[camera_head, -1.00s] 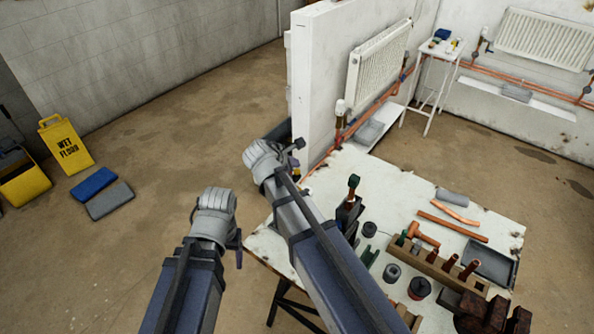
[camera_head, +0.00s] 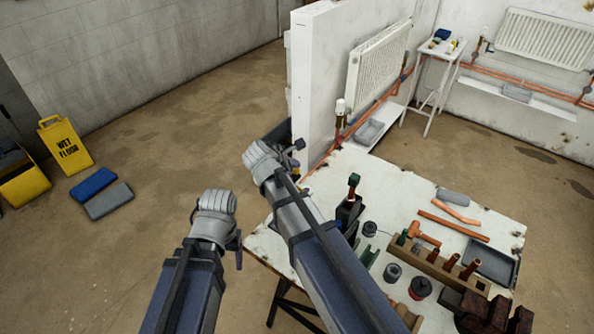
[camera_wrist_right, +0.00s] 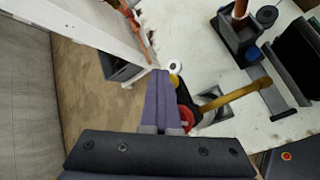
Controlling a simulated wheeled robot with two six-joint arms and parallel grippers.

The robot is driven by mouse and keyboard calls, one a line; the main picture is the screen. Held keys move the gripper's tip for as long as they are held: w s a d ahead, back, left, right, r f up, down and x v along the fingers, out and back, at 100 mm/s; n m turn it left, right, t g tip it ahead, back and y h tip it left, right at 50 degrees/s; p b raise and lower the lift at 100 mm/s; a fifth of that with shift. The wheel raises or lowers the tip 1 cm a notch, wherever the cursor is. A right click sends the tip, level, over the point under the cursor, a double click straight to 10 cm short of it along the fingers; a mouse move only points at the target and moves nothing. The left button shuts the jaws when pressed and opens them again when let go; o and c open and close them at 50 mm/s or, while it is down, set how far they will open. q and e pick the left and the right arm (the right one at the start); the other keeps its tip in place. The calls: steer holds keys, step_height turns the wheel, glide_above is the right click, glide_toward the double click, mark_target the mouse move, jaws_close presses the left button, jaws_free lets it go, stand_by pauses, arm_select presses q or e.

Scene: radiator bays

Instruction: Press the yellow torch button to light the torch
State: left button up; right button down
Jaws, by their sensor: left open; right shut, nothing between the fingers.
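In the right wrist view the torch (camera_wrist_right: 187,96) lies on the worktable, with a black and red body and a long brass tube reaching right. Its small yellow button (camera_wrist_right: 174,80) shows just right of my right fingertips. My right gripper (camera_wrist_right: 163,78) is shut and empty, its purple fingers close beside the button; I cannot tell if they touch. In the head view my right gripper (camera_head: 297,165) is over the table's left corner, and my arm hides the torch there. My left gripper (camera_head: 238,250) is open and empty, over the floor left of the table.
The worktable (camera_head: 398,182) holds a dark stand with an upright copper pipe (camera_head: 352,190), a wooden rack (camera_head: 440,268), a grey tray (camera_head: 490,262) and several loose parts. A white partition wall (camera_head: 318,85) stands just behind. Open floor (camera_head: 170,130) is at left, with a wet-floor sign (camera_head: 66,146).

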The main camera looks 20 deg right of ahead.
mark_target(295, 173)
steer(key=shift+a+f+b, duration=0.1)
steer(key=shift+f+b, duration=0.3)
stand_by(0.5)
stand_by(0.3)
steer(key=shift+r+p, duration=0.4)
steer(key=shift+p, duration=0.05)
steer(key=shift+r+p, duration=0.35)
steer(key=shift+r, duration=0.05)
step_height(295, 173, up, 5)
steer(key=p, duration=0.5)
steer(key=shift+r, duration=0.1)
stand_by(0.3)
